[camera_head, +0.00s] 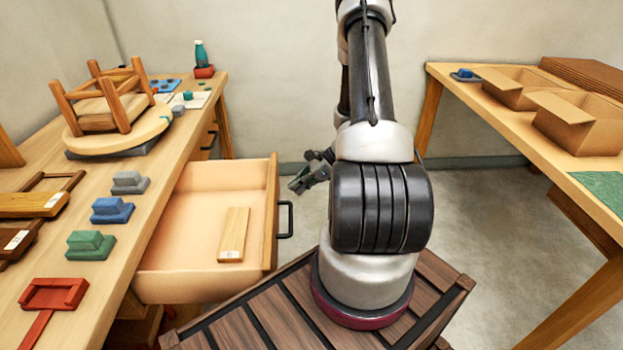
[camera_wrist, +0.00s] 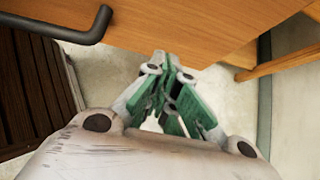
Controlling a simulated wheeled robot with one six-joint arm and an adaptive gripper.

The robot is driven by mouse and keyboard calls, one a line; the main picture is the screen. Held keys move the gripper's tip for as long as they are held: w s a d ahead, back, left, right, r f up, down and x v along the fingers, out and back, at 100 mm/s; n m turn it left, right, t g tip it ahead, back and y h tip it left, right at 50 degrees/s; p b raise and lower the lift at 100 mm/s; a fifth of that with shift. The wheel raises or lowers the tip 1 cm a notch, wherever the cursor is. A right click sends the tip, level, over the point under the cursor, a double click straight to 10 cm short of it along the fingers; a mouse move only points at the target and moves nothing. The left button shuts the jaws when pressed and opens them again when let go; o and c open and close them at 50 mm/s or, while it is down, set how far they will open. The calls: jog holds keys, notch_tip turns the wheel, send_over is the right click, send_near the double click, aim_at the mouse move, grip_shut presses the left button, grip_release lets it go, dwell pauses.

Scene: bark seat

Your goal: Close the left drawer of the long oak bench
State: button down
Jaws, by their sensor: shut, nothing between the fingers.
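The long oak bench (camera_head: 160,165) runs along the left of the head view. Its drawer (camera_head: 165,284) is pulled well out, with a small wooden block (camera_head: 233,235) lying inside. The drawer's dark bar handle (camera_head: 289,220) is on its right-hand front. My gripper (camera_head: 297,185) is past the drawer's front, partly hidden behind my arm. In the wrist view my gripper (camera_wrist: 172,75) has its green-padded fingers together and empty, close to an oak front panel (camera_wrist: 190,25). A dark handle (camera_wrist: 75,33) shows at upper left there, apart from the fingers.
An upturned stool (camera_head: 105,100) and several coloured blocks stand on the bench. Another closed drawer front (camera_head: 209,140) shows farther back. A second table (camera_head: 480,100) with open cardboard boxes (camera_head: 580,122) stands at right. Bare floor (camera_head: 480,220) lies between.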

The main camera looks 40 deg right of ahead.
jog(key=shift+w+a, duration=0.4)
jog(key=shift+a, duration=0.2)
jog(key=shift+w+a, duration=0.35)
jog(key=shift+a, duration=0.2)
jog(key=shift+r, duration=0.1)
send_over(200, 205)
jog(key=shift+w+a, duration=0.3)
jog(key=shift+a, duration=0.25)
jog(key=shift+r, duration=0.1)
